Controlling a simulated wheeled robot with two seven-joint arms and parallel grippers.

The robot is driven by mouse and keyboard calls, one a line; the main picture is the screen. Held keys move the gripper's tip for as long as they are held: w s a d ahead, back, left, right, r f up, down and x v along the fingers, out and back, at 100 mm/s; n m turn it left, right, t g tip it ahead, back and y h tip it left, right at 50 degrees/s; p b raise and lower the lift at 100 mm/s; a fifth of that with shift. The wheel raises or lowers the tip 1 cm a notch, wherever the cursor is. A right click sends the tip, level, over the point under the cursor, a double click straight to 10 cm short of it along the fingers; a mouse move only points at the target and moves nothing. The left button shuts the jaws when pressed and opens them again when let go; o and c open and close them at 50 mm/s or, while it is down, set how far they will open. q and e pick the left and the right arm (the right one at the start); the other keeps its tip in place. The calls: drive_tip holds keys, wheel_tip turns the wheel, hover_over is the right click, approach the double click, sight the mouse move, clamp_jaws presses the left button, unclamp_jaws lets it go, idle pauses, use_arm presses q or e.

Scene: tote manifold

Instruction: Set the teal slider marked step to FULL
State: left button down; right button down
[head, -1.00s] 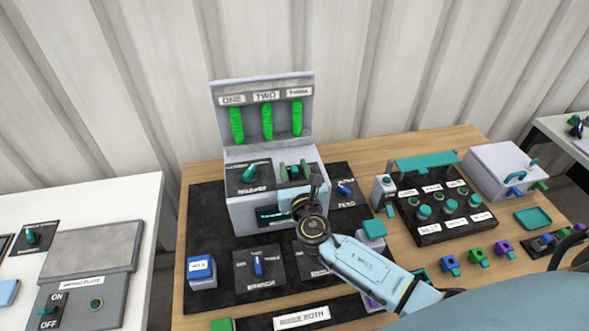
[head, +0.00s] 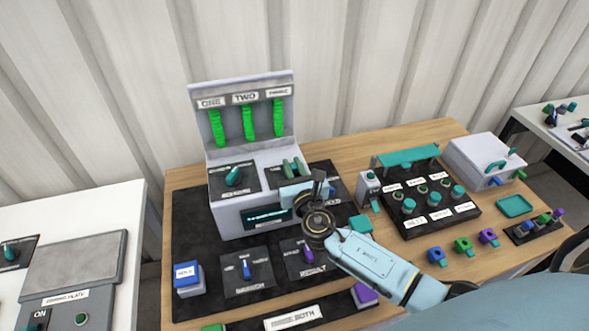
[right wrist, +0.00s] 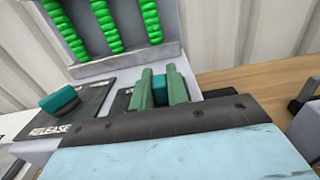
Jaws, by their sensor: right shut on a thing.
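The teal slider's knob (right wrist: 172,74) shows as a small teal block between the fingers in the right wrist view. It sits on a black plate on top of the grey console (head: 237,215), and its lower part is hidden by the fingers. My right gripper (head: 292,167) reaches over the console from the front right and is shut on this knob; its two grey-green fingers also show in the right wrist view (right wrist: 160,80). The slider's scale and its FULL mark are hidden or too small to read. My left gripper is not in view.
A teal lever (head: 233,176) on a plate marked RELEASE is left of the fingers. A panel with three green columns (head: 247,123) rises behind. My right arm covers the console's front right. A blue button box (head: 187,278) and dials (head: 246,268) stand in front.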

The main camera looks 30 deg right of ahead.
drive_tip(key=shift+d, duration=0.3)
drive_tip(key=shift+a, duration=0.1)
drive_tip(key=c, duration=1.4)
unclamp_jaws()
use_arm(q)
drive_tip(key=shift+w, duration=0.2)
use_arm(e)
drive_tip(key=shift+o, duration=0.2)
drive_tip(key=shift+s, duration=0.1)
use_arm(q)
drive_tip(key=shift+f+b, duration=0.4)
use_arm(e)
drive_tip(key=s+a, duration=0.2)
drive_tip(key=s, duration=1.1)
drive_tip(key=shift+a, duration=0.15)
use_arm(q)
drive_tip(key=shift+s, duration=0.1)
use_arm(e)
drive_tip(key=shift+s, duration=0.1)
